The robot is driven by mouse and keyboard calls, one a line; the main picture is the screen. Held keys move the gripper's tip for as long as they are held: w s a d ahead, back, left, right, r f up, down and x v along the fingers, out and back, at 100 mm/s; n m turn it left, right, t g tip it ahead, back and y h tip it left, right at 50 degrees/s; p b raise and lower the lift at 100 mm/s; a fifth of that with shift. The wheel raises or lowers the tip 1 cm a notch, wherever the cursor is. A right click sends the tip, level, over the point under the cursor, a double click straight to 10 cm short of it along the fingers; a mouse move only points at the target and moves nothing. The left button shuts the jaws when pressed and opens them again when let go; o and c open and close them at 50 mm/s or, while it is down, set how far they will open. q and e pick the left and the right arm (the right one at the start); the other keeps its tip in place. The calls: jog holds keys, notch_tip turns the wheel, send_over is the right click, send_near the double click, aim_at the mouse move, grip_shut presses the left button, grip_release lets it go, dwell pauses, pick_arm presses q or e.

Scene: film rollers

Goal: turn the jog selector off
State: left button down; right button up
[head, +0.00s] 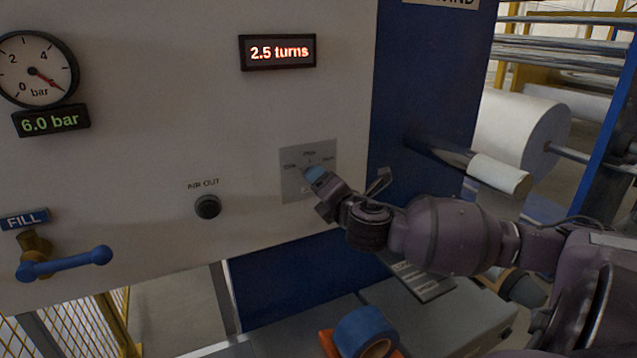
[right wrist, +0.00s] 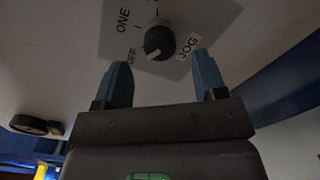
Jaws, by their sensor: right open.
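The jog selector is a dark round knob (right wrist: 159,42) on a grey plate (right wrist: 110,48) in the right wrist view. My left gripper is out of view.
A black AIR OUT knob (head: 207,206) and a blue FILL lever (head: 66,262) are left of the plate. Above are a gauge (head: 37,68) and a "2.5 turns" display (head: 278,52). A blue tape roll (head: 366,335) lies below. Rollers (head: 520,125) stand at right.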

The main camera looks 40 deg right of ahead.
jog(key=v, duration=0.7)
jog(key=shift+s+b, duration=0.25)
jog(key=shift+b, duration=0.2)
